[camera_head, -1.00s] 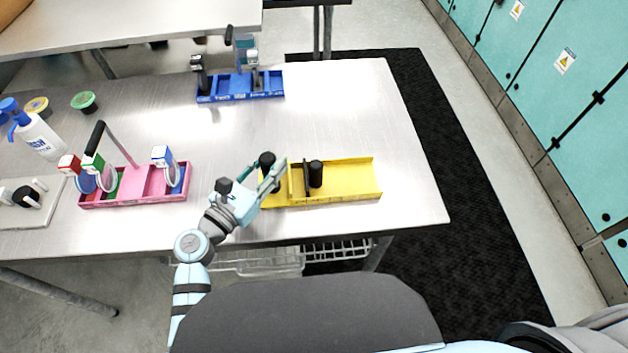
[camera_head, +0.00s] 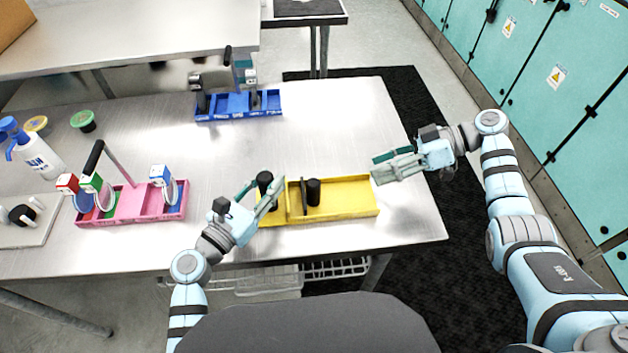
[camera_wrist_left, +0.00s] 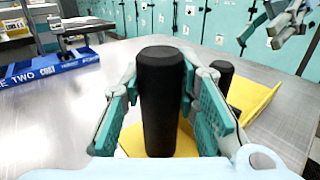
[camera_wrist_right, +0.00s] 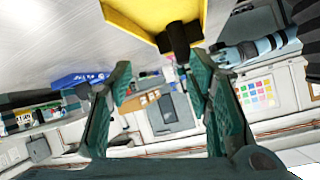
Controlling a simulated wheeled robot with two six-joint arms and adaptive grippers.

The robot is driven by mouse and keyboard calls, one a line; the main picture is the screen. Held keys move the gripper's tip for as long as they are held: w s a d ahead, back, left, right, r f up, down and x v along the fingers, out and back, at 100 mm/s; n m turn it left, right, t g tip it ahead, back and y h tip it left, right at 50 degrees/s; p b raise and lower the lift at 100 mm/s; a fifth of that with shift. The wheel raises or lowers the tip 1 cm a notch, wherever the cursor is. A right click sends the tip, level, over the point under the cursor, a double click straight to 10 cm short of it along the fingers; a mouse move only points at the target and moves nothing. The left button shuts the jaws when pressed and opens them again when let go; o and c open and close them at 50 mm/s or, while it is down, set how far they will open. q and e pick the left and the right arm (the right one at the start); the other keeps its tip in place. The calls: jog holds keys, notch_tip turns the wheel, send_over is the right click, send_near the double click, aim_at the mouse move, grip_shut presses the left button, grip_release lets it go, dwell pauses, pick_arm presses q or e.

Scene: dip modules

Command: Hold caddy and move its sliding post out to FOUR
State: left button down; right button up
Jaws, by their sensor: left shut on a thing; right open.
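The yellow caddy (camera_head: 345,197) lies on the metal table in front of me. At its left end stands a black post (camera_wrist_left: 162,100), and my left gripper (camera_head: 268,192) is shut on it, with one finger on each side. A second black post (camera_head: 313,191) stands inside the caddy, right beside a thin dark upright plate (camera_head: 303,195). This post also shows in the left wrist view (camera_wrist_left: 222,75) and the right wrist view (camera_wrist_right: 181,38). My right gripper (camera_head: 376,170) is open and empty, just off the caddy's right end. I cannot read any markings on the caddy.
A pink caddy (camera_head: 140,205) with cups and coloured cubes stands at the left. A blue caddy (camera_head: 238,115) with upright parts stands at the back. A white bottle (camera_head: 40,157) is at the far left. The table between the caddies is clear.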

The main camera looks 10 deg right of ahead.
aim_at(316, 182)
jog(key=a+n, duration=0.1)
jog(key=a, duration=0.4)
jog(key=s+a+f+n, duration=0.1)
jog(key=a+n, duration=0.1)
jog(key=a, duration=0.3)
jog(key=a+f+n+g+y, duration=0.1)
jog(key=a+n, duration=0.1)
jog(key=a, duration=0.3)
jog(key=shift+s+a, duration=0.15)
jog(key=shift+a, duration=0.1)
grip_shut()
